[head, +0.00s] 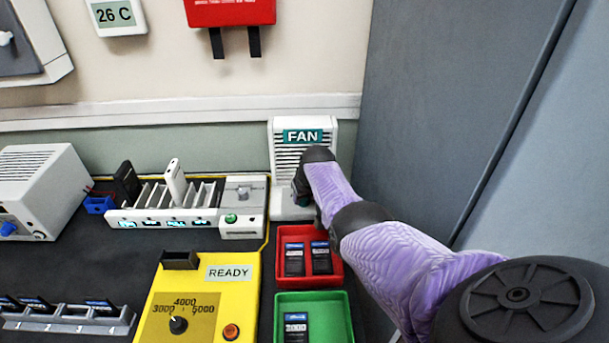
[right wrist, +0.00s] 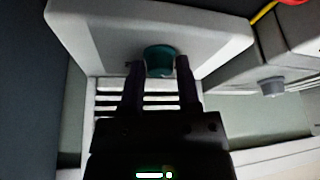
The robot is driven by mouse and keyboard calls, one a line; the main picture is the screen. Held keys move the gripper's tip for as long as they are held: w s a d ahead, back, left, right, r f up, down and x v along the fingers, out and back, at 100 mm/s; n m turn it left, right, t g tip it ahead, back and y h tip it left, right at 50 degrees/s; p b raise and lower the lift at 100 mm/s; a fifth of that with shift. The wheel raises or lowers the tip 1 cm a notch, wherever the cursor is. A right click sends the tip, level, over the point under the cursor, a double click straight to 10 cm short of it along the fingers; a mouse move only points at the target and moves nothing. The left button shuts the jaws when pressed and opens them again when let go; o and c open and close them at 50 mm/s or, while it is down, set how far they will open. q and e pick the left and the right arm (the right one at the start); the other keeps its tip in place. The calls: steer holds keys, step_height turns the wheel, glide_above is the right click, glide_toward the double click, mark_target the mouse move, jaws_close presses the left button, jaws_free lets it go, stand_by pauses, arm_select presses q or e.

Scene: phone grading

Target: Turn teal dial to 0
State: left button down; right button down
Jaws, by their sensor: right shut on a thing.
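The teal dial (right wrist: 160,61) is on the grey-white fan box, between the two dark fingers of my right gripper (right wrist: 160,68) in the right wrist view. The right gripper is shut on it. In the head view the white fan unit (head: 284,160), with a teal FAN label (head: 303,136), stands against the back wall. My right gripper (head: 303,188) is at its front right side, and my purple arm hides the dial there. The dial's numbers and pointer cannot be read. My left gripper is not in view.
A red tray (head: 308,277) and a green tray (head: 340,315) with phones lie in front of the fan. A yellow tester (head: 215,300) with a READY label and a white charging rack (head: 150,214) are to the left. A grey cabinet wall (head: 440,90) stands close on the right.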

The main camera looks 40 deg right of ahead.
steer(key=shift+n, duration=0.3)
stand_by(0.4)
steer(key=shift+c, duration=1.6)
jaws_free()
steer(key=p+v, duration=0.9)
steer(key=v, duration=0.1)
steer(key=shift+d, duration=0.15)
steer(key=shift+f, duration=0.15)
